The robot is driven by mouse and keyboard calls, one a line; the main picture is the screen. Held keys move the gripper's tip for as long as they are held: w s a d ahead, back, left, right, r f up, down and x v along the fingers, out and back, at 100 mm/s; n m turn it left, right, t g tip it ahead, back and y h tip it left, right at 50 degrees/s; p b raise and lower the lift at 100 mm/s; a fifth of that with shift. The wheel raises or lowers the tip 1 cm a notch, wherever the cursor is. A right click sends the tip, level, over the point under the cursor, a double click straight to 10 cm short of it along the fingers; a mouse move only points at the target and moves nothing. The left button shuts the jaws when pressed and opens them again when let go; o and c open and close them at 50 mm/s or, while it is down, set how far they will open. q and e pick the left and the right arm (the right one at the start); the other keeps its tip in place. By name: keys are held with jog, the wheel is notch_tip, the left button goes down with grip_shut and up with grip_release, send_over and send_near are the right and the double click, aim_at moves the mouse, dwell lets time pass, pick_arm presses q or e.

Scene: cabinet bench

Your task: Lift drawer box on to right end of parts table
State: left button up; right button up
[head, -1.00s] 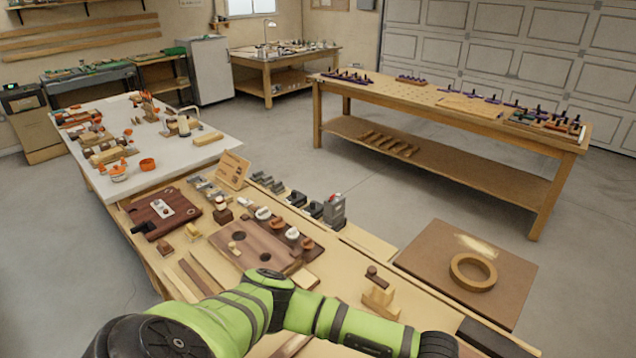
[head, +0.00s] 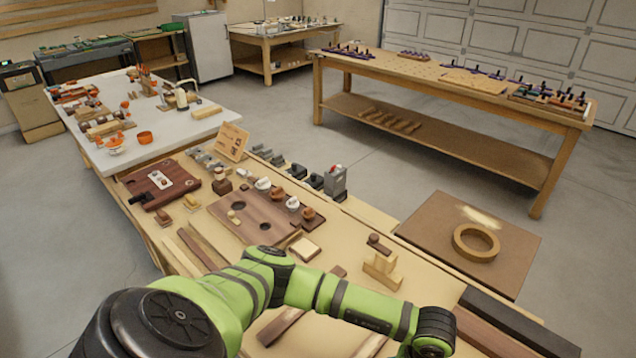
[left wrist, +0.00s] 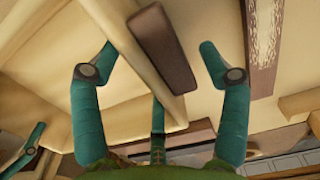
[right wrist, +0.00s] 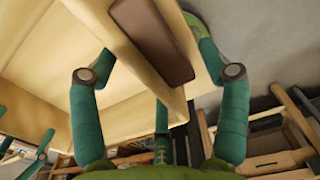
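The drawer box shows only in the wrist views, as a pale wooden box whose wall carries a dark brown handle strip. In the left wrist view, my left gripper (left wrist: 160,68) has its teal fingers spread on both sides of a box wall (left wrist: 112,28) and its strip (left wrist: 165,48). In the right wrist view, my right gripper (right wrist: 155,65) is likewise spread around a wall (right wrist: 88,14) and strip (right wrist: 150,40). I cannot tell whether the right gripper's outer finger touches the strip. In the head view a green arm of mine crosses the bottom, and both grippers are outside the picture.
The near bench holds game boards (head: 262,217), clamps and a wooden block (head: 381,268). A brown board (head: 515,243) bears a wooden ring (head: 476,243). A white-topped table (head: 70,108) with parts stands left. A long wooden table (head: 420,78) stands behind open floor (head: 380,165).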

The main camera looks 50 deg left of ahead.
dwell(0.3)
pick_arm(q)
jog(key=o, duration=0.5)
jog(key=shift+s, duration=0.1)
pick_arm(e)
jog(key=o, duration=0.5)
pick_arm(q)
jog(key=shift+a+r+p, duration=0.35)
jog(key=shift+r+p, duration=0.1)
jog(key=shift+r, duration=0.2)
pick_arm(e)
jog(key=shift+r, duration=0.45)
pick_arm(q)
jog(key=shift+a+r+p, duration=0.5)
jog(key=shift+a+r, duration=0.05)
jog(key=shift+r, duration=0.4)
jog(key=shift+a+r+p, duration=0.5)
jog(key=shift+a+r, duration=0.05)
jog(key=shift+r, duration=0.35)
pick_arm(e)
jog(key=shift+r, duration=1.05)
